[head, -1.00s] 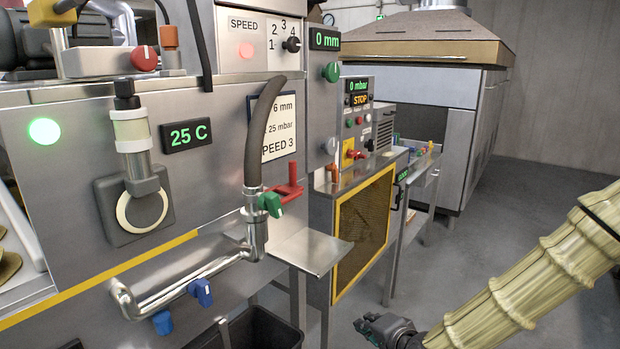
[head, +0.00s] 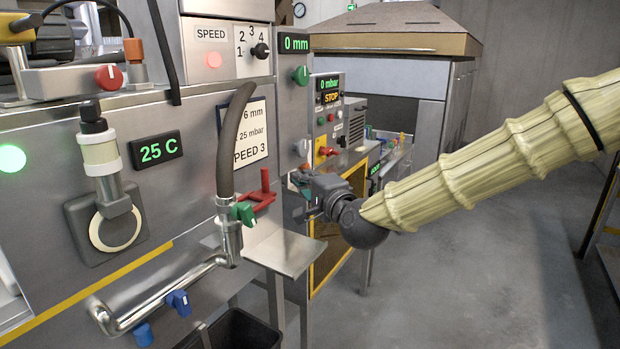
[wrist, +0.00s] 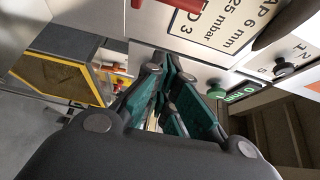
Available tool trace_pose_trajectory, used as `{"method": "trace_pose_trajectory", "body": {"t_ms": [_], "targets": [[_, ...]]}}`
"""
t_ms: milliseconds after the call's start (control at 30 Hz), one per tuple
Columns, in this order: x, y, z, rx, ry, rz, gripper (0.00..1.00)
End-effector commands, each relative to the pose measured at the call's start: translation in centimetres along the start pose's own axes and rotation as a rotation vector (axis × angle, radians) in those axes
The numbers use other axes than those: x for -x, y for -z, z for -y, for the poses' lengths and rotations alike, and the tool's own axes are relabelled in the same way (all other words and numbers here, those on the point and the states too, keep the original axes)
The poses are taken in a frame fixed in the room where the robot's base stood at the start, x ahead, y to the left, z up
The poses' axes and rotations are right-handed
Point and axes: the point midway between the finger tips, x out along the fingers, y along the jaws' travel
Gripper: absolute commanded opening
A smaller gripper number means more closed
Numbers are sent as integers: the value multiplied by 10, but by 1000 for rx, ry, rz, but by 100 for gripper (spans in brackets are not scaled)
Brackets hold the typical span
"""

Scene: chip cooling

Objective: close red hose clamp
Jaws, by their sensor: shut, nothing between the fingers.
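The red hose clamp (head: 258,196) is a red lever piece in the head view, just right of the lower end of the grey hose (head: 231,140). A red part (wrist: 150,5), likely the same clamp, shows at the top edge of the wrist view, partly cut off. My gripper (head: 299,188) is to the right of the clamp, apart from it, in front of the machine. In the wrist view my gripper (wrist: 168,75) has its teal-padded fingers drawn together with nothing held.
A green-handled valve (head: 243,212) sits on the metal pipe just below the clamp. A steel shelf (head: 285,250) juts out below my gripper. The control panel with the STOP display (head: 331,98) is behind it. Open floor lies to the right.

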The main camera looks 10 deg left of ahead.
Motion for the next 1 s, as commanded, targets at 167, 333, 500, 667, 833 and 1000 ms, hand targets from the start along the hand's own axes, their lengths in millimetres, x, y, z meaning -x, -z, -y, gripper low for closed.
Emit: {"method": "trace_pose_trajectory", "body": {"t_ms": [167, 333, 500, 667, 833, 1000], "targets": [[-26, 0, 2, 1, -2, 0, 0], [-45, 0, 1, 0, -2, -1, 0], [-44, -14, 2, 2, -2, 2, 0], [-39, -27, 2, 2, -2, 2, 0], [-36, -35, 0, 1, -1, 0, 0], [-35, -38, -1, 0, -1, 0, 0]]}}
